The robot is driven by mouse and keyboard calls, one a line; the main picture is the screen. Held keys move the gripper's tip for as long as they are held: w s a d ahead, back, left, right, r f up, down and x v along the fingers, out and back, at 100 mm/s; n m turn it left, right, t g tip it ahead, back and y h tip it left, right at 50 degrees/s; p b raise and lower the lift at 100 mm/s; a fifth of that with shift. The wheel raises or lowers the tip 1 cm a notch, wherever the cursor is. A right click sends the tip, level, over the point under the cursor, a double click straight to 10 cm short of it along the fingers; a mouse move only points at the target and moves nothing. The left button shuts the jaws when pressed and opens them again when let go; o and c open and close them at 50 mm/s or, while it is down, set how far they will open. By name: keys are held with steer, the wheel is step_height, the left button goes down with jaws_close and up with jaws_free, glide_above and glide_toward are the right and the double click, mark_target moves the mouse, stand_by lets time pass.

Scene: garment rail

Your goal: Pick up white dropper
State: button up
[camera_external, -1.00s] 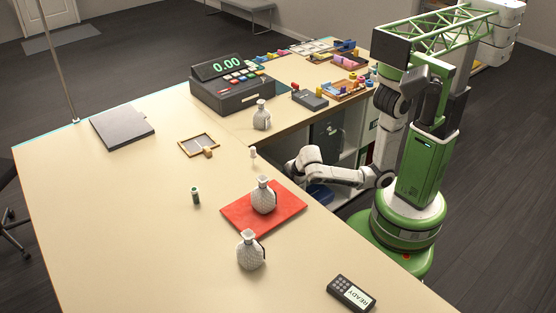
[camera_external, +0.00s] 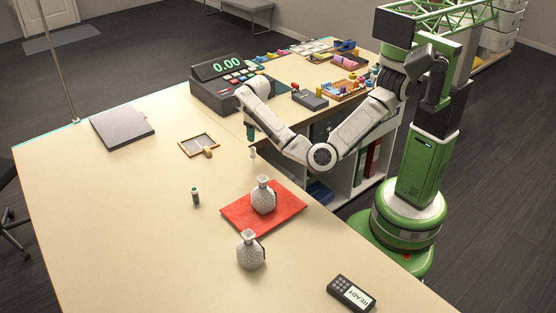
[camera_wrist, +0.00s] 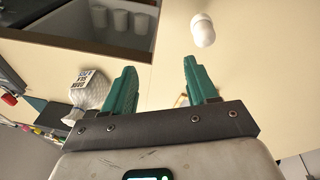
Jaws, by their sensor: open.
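The white dropper (camera_external: 253,153) is a small upright white piece on the beige counter, near its inner edge. It also shows in the wrist view (camera_wrist: 203,30), at the top, beyond the tips of my fingers. My gripper (camera_external: 250,138) points down from the bent arm, just above and behind the dropper in the external view. In the wrist view its two green fingers (camera_wrist: 158,75) are apart with nothing between them. The dropper is apart from both fingers.
The counter's left part is largely clear.

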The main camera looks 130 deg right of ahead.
mark_target(253, 154)
steer(key=w+a+r+y, duration=0.1)
steer(key=w+a+r+m+y, duration=0.1)
steer(key=w+a, duration=0.1)
steer(key=shift+w+a+r+t, duration=0.2)
steer(key=shift+w+t, duration=0.1)
steer(key=shift+t, duration=0.1)
step_height(253, 154, down, 11)
steer(key=shift+w+d+r+p, duration=0.1)
steer(key=shift+w+r+p, duration=0.05)
steer(key=shift+p, duration=0.85)
jaws_close()
steer(key=shift+r, duration=0.1)
